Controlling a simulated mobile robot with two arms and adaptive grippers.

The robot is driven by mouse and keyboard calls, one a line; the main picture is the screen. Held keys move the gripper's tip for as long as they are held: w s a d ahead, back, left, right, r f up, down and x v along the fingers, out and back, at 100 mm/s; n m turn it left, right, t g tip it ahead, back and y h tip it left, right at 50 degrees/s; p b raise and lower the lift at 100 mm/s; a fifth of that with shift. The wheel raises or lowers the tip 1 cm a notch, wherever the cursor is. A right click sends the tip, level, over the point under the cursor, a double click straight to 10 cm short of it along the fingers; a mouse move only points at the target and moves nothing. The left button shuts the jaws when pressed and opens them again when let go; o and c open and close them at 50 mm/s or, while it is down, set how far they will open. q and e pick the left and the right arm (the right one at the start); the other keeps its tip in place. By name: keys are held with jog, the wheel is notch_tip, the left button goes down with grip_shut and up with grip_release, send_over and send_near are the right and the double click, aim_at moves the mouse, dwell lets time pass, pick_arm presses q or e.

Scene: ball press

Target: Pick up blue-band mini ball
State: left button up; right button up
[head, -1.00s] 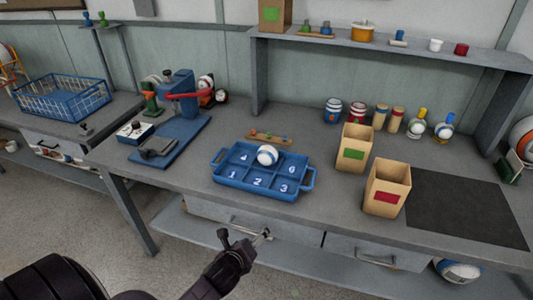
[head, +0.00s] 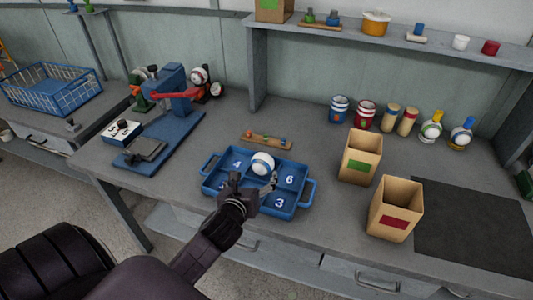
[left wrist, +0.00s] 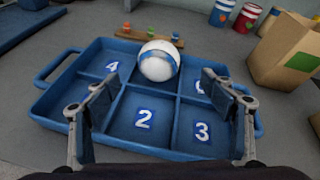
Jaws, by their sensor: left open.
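The blue-band mini ball (head: 263,163) is white with a blue band. It sits in the back middle compartment of the blue numbered tray (head: 308,193), between the compartments marked 4 and 6. In the left wrist view the ball (left wrist: 158,61) is beyond my fingertips, centred between them. My left gripper (head: 256,187) is open and empty, over the front part of the tray. Its two fingers (left wrist: 160,85) are spread wide in the left wrist view. The ball's underside is hidden in the compartment. My right gripper is not in view.
A wooden strip with small coloured pegs (head: 267,141) lies behind the tray. Two cardboard boxes, one with a green label (head: 359,160) and one with a red label (head: 395,213), stand to the right. A blue press (head: 172,90) stands at the left. The dark mat (head: 475,225) is bare.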

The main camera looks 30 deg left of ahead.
aim_at(259, 166)
pick_arm(q)
jog(key=shift+x, duration=1.15)
jog(key=shift+w+a, duration=0.1)
jog(key=shift+w, duration=0.25)
jog(key=shift+p+x, duration=0.35)
jog(key=shift+x, duration=1.9)
jog(key=shift+w+a+f, duration=0.1)
jog(key=shift+w+a, duration=0.1)
jog(key=shift+a, duration=0.05)
jog(key=c, duration=1.2)
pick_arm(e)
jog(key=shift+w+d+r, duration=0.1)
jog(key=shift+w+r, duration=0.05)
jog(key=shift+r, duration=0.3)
